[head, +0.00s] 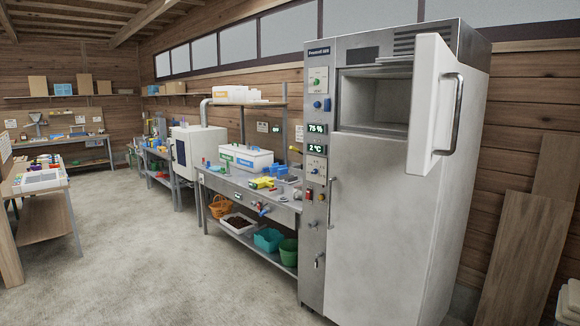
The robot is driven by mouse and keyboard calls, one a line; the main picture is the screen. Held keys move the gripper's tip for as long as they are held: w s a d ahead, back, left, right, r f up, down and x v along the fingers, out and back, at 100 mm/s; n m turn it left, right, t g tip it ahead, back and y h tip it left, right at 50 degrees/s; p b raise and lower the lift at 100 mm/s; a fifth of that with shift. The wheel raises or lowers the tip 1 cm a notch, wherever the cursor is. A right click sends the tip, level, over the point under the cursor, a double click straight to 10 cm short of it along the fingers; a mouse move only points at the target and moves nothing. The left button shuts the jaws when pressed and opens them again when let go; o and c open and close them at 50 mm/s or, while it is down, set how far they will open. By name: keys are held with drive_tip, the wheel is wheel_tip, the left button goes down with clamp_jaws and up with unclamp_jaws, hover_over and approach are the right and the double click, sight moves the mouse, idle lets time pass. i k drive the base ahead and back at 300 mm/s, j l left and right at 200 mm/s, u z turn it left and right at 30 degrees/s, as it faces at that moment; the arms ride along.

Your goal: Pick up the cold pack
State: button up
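No cold pack can be made out with certainty. The tall steel refrigerator (385,190) stands at the right, its upper door (436,95) swung open to the right. The visible part of its upper compartment (378,100) looks empty; the open door hides part of it. The lower door is shut. Small blue, yellow and green items lie on the steel workbench (230,180) left of the refrigerator, too small to identify. My gripper is not in view.
A white labelled bin (246,159) stands on the workbench. An orange basket (220,206), a teal basket (268,240) and a green bucket (288,252) sit on its lower shelf. A wooden table (42,184) stands at left. The concrete floor (150,260) between is clear.

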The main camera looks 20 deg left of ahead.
sight(274, 168)
drive_tip(key=i+j+u, duration=0.55)
drive_tip(key=i+u, duration=0.15)
drive_tip(key=i+j+u, duration=0.1)
drive_tip(key=i+u, duration=0.5)
drive_tip(key=i, duration=0.75)
drive_tip(key=i+u, duration=0.2)
drive_tip(key=i, duration=0.85)
drive_tip(key=i+z, duration=0.3)
drive_tip(key=i, duration=0.2)
drive_tip(key=i+z, duration=0.25)
drive_tip(key=i, duration=0.25)
drive_tip(key=i+j+z, duration=0.15)
drive_tip(key=i+z, duration=0.15)
drive_tip(key=i, duration=0.2)
drive_tip(key=i+j+z, duration=0.25)
drive_tip(key=i, duration=0.2)
